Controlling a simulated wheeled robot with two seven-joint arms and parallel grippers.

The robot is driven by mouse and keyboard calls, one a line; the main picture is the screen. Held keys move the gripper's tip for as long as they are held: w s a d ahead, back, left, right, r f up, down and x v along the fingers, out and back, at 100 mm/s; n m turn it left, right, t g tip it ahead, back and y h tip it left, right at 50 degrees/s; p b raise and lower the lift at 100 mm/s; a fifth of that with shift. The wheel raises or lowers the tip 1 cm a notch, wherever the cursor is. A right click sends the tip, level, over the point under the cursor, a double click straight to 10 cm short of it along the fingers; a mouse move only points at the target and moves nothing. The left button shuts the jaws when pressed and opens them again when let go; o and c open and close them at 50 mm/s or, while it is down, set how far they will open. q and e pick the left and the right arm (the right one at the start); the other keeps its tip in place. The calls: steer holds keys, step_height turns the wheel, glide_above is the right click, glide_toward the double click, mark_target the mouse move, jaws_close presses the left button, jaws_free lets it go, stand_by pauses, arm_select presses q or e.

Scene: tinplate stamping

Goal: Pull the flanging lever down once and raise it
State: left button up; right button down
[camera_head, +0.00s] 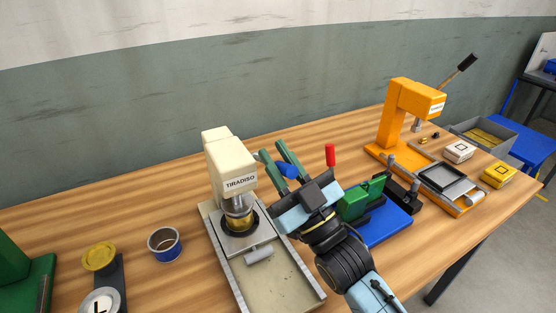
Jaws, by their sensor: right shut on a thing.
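My right gripper (275,152) comes in from the lower right, its two green fingers pointing up and left beside the cream press. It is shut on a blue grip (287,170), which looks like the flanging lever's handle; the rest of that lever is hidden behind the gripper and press. The cream press (216,150), labelled TIRADISO, stands on a grey base (235,266). A shiny can-like piece (240,221) with a gold lower part sits under its head. My left gripper is out of view.
A green fixture on a blue base (388,229), with a red handle (330,155) near it, stands close right of my wrist. An orange press (396,118) is further right. An open blue tin (165,246) and a yellow-topped piece (99,257) are at left.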

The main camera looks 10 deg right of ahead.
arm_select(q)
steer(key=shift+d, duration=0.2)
arm_select(e)
steer(key=c, duration=1.4)
jaws_free()
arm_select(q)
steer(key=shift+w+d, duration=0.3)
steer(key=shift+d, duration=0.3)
arm_select(e)
steer(key=shift+o, duration=0.5)
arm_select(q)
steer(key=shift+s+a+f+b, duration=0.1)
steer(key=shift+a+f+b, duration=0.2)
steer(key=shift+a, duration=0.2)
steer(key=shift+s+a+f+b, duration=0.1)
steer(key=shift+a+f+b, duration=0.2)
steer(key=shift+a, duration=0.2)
arm_select(e)
steer(key=v, duration=1.3)
steer(key=shift+f, duration=0.15)
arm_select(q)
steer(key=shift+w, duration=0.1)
arm_select(e)
steer(key=shift+s+d, duration=0.1)
steer(key=shift+c, duration=0.2)
